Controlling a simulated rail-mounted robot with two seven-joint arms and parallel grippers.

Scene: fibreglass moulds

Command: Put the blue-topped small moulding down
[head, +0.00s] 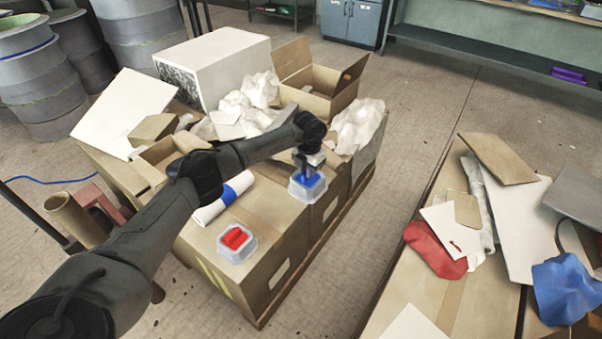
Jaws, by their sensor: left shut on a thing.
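The blue-topped small moulding (307,190) is a pale, translucent square piece with a blue top. It is at the right part of the near cardboard box top, close to the box's right edge. My left gripper (308,176) points down over it and is shut on its blue top. I cannot tell whether the moulding's underside touches the cardboard. A similar red-topped moulding (237,243) sits on the box top nearer to me and to the left. My right gripper is not in view.
The cardboard boxes (270,215) carry a white roll with a blue band (222,198), crumpled paper (250,95), an open carton (320,85) and a large white block (212,65). A gap of floor separates a second cardboard surface (425,295) at right, with a red cloth (434,250) and blue cloth (567,287).

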